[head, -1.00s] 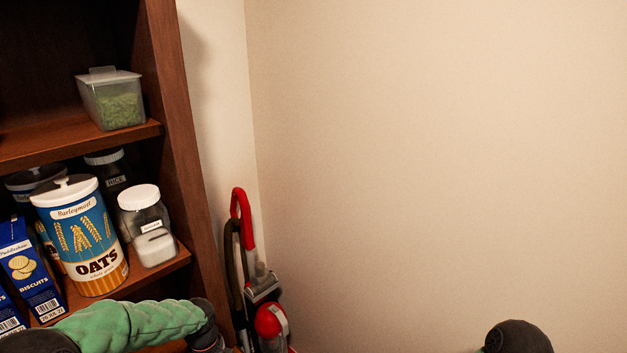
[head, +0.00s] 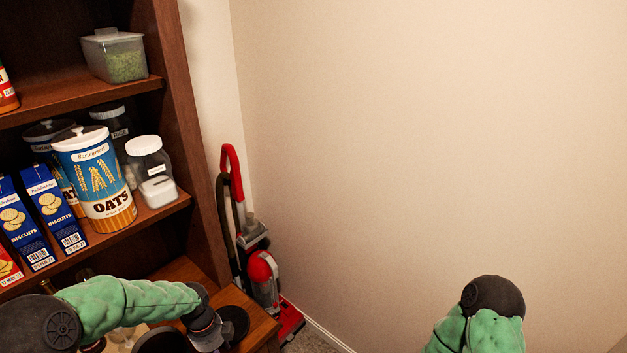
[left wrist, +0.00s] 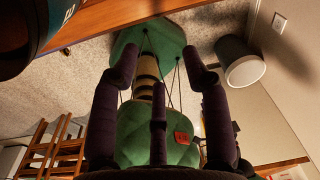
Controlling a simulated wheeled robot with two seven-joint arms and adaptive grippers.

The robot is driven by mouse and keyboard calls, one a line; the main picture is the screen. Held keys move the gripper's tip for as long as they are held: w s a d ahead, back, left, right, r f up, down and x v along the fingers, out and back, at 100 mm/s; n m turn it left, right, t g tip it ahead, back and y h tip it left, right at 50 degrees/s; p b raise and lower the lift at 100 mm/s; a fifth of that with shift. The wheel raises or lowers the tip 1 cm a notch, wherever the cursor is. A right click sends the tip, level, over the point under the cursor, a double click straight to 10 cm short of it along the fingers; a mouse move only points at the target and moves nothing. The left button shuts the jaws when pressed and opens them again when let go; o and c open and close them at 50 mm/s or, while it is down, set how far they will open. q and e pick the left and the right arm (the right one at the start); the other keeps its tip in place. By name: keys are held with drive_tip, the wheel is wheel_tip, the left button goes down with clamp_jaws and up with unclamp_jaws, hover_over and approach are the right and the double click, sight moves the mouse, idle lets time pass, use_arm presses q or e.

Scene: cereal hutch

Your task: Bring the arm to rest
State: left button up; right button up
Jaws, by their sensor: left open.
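My left arm (head: 130,300) is bent in front of the hutch in the head view, with its dark wrist (head: 208,328) low over the wooden counter. The gripper's fingers cannot be made out there. In the left wrist view my left gripper (left wrist: 160,68) has its dark fingers spread apart, with nothing between them. My right arm (head: 478,325) shows only as a green sleeve and dark joint at the bottom right of the head view. My right gripper is out of view.
The hutch shelves hold an oats canister (head: 95,178), biscuit boxes (head: 50,215), jars (head: 148,158) and a lidded tub (head: 115,56). A red vacuum cleaner (head: 262,268) stands beside the hutch. A bin (left wrist: 240,62) and a wooden chair (left wrist: 62,150) show in the left wrist view. The right wall is bare.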

use_arm(q)
drive_tip(key=s+d+f+n+h, duration=0.1)
drive_tip(key=s+d+f+n, duration=0.6)
drive_tip(key=n, duration=0.6)
drive_tip(key=s+d+f+n+h, duration=0.2)
drive_tip(key=s+d+f+n, duration=0.6)
drive_tip(key=f+n, duration=0.3)
drive_tip(key=shift+s+f+n, duration=0.15)
drive_tip(key=shift+s+n, duration=0.7)
drive_tip(key=shift+n, duration=0.15)
drive_tip(key=shift+c, duration=0.8)
